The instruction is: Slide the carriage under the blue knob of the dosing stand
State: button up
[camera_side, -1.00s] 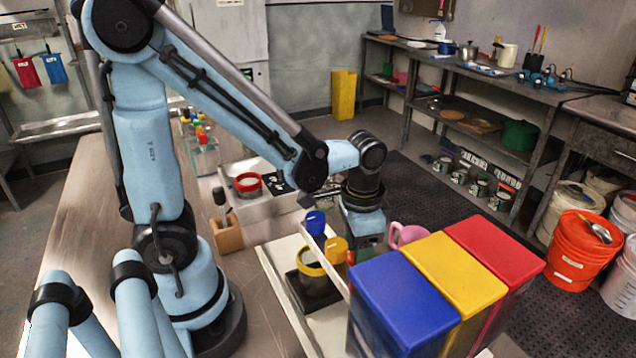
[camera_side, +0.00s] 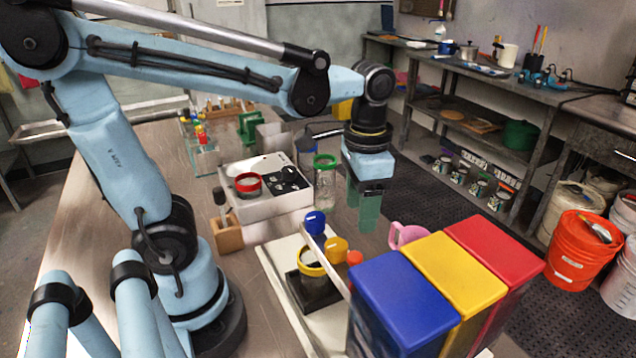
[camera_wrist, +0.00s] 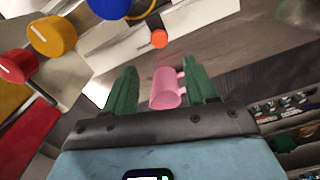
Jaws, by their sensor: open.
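The dosing stand (camera_side: 270,262) has a blue knob (camera_side: 315,222) and a yellow knob (camera_side: 336,249) along a pale bar. A red knob (camera_wrist: 18,65) shows in the wrist view. The carriage (camera_side: 312,293) is a dark block bearing a yellow-rimmed cup (camera_side: 311,270), beside the bar near the yellow knob; the bar and the blue bin partly hide it. A small orange knob (camera_side: 355,258) sticks out near the yellow knob; it also shows in the wrist view (camera_wrist: 159,38). My gripper (camera_side: 363,215) is open and empty, fingers down, beyond the stand and apart from it.
A pink mug (camera_side: 405,236) stands close to my gripper and appears between the fingers in the wrist view (camera_wrist: 167,88). Blue, yellow and red lidded bins (camera_side: 455,275) stand at the front. A green-rimmed jar (camera_side: 325,180) and a scale (camera_side: 275,205) lie to the left.

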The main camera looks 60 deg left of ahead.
jog(key=shift+r, duration=1.05)
jog(key=shift+w+a+f+n+t, duration=0.1)
jog(key=shift+a+f+n+t, duration=0.35)
jog(key=shift+t, duration=0.75)
jog(key=shift+w+a+f+n+t, duration=0.1)
jog(key=shift+a+f+n+t, duration=0.3)
jog(key=shift+t, duration=0.8)
jog(key=shift+a+f+n+t, duration=0.2)
jog(key=shift+f+n+t, duration=0.35)
jog(key=shift+t, duration=0.65)
